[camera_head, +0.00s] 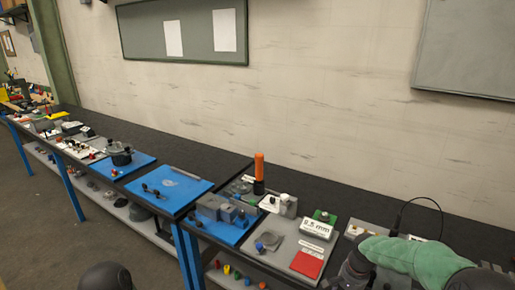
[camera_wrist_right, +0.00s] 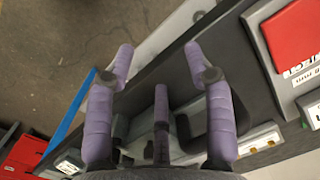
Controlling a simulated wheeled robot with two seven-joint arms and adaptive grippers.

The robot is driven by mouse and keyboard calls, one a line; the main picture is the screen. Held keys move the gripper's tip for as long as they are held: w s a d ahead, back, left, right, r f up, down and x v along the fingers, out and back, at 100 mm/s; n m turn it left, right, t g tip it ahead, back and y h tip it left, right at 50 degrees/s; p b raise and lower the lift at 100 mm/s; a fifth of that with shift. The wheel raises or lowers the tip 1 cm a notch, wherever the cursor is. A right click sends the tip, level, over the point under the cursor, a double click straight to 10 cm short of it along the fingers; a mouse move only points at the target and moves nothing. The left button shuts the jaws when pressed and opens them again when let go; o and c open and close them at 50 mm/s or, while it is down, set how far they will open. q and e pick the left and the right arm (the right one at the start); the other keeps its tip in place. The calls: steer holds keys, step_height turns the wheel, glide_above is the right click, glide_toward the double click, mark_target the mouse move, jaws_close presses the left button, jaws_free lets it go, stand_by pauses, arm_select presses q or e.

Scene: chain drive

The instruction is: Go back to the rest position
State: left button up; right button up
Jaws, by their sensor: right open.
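My right gripper (camera_wrist_right: 160,62) fills the middle of the right wrist view. Its purple-wrapped fingers are spread apart with nothing between them. Below the fingertips I see the bench edge and floor. In the head view my right arm, with a green sleeve, comes in at the lower right, over the right end of the bench. Its dark gripper end (camera_head: 350,272) is partly cut off by the bottom edge of the picture. My left gripper is not seen; only a dark rounded shape shows at the bottom left of the head view.
A red plate (camera_head: 307,264) lies on a grey panel near my right arm; a red part (camera_wrist_right: 290,38) shows in the wrist view. The bench's back strip is clear.

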steer(key=s+a+f+n+y, duration=0.1)
steer(key=s+a+f+n, duration=0.15)
steer(key=a+f, duration=0.5)
steer(key=s+a+f+n+y, duration=0.1)
steer(key=s+a+f, duration=0.4)
steer(key=s, duration=0.5)
steer(key=s+a+f+n, duration=0.2)
steer(key=s+a+f, duration=0.3)
steer(key=s+f, duration=0.5)
steer(key=shift+s+f+y, duration=0.2)
steer(key=shift+s+y, duration=0.15)
steer(key=shift+y, duration=0.05)
